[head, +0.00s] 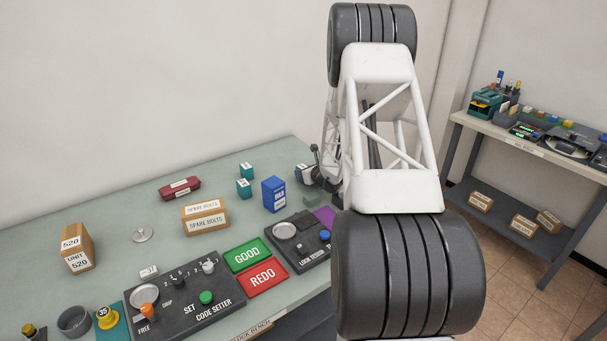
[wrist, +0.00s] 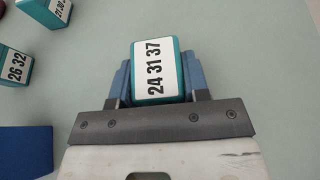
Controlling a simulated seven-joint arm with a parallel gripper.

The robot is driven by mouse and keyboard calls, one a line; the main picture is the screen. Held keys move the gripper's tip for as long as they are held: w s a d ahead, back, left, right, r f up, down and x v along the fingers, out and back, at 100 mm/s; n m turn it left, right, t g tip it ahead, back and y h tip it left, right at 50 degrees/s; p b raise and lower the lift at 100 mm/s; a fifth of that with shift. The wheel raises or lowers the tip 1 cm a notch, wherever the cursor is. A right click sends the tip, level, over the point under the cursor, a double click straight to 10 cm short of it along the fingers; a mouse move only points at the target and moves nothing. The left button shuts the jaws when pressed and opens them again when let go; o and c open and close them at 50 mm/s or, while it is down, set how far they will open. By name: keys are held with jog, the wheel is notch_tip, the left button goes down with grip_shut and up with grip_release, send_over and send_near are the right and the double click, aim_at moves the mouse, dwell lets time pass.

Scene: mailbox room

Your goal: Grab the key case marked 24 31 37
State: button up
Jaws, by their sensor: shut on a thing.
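The key case marked 24 31 37 (wrist: 157,70) is a small teal block with a white label, in the middle of the wrist view. My gripper (wrist: 156,80) is shut on it, with a blue finger on each side. In the head view the held case (head: 301,170) shows at the far right of the bench, partly hidden by my gripper (head: 318,172). I cannot tell whether the case touches the bench. Two other teal cases are to its left in the wrist view: one marked 26 32 (wrist: 14,66) and one marked 27 30 (wrist: 50,12), its label partly cut off.
A blue box (head: 274,194) stands left of my gripper. The green bench (head: 120,205) also holds a spare bolts box (head: 205,217), a red case (head: 180,188), the code setter panel (head: 185,297), and green GOOD (head: 247,254) and red REDO (head: 263,276) pads. Bare bench lies around the held case.

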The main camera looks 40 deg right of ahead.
jog(key=shift+r, duration=0.1)
jog(key=shift+r, duration=0.8)
notch_tip(320, 180, up, 2)
jog(key=shift+r, duration=0.1)
jog(key=s+a, duration=0.2)
jog(key=s, duration=0.2)
jog(key=s+a, duration=0.3)
jog(key=s, duration=0.2)
jog(key=s+a+r, duration=0.1)
jog(key=s+a, duration=0.1)
jog(key=s, duration=0.3)
jog(key=shift+a, duration=0.25)
